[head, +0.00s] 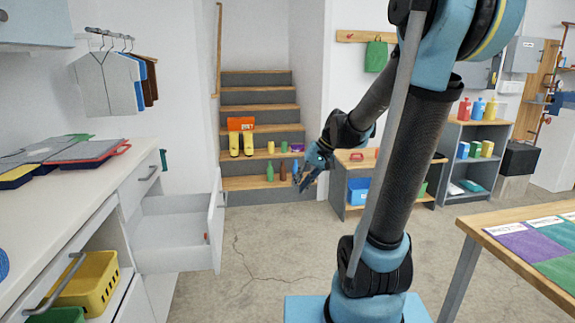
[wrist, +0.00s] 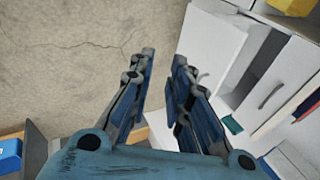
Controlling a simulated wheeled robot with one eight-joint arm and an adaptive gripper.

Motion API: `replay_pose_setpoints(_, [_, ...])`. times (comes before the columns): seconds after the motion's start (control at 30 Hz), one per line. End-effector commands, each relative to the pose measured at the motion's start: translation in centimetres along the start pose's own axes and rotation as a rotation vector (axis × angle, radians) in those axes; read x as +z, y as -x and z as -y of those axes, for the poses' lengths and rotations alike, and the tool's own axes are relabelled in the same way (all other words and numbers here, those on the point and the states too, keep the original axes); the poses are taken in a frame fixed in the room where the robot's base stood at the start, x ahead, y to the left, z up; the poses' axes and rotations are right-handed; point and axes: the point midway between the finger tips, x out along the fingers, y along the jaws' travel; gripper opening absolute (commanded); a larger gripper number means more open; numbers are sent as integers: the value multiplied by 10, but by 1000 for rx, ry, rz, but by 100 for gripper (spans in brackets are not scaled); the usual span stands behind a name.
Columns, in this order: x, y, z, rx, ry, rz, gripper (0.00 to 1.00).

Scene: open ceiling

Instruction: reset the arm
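My gripper (head: 306,181) hangs in mid-air at the end of my raised, bent arm, in front of the staircase in the head view. In the wrist view my gripper (wrist: 164,68) shows its two blue fingers apart with an empty gap between them. The floor and the white cabinet lie beyond the fingertips. Nothing touches the gripper that I can see.
An open white drawer (head: 163,208) juts out from the left counter (head: 90,170). Stairs (head: 258,96) with bottles stand behind. A wooden table (head: 510,235) is at the right, and a low shelf (head: 352,162) stands behind my arm. The middle floor is clear.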

Motion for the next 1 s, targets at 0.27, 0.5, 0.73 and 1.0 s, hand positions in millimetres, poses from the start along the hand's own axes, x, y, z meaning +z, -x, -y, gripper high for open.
replay_pose_setpoints(0.27, [61, 15, -36, 137, 4, -25, 17])
replay_pose_setpoints(0.5, [110, 22, -70, 255, 9, -43, 17])
replay_pose_setpoints(0.73, [154, 23, -104, 368, 15, -60, 17])
replay_pose_setpoints(1.0, [194, 20, -140, 480, 22, -73, 17])
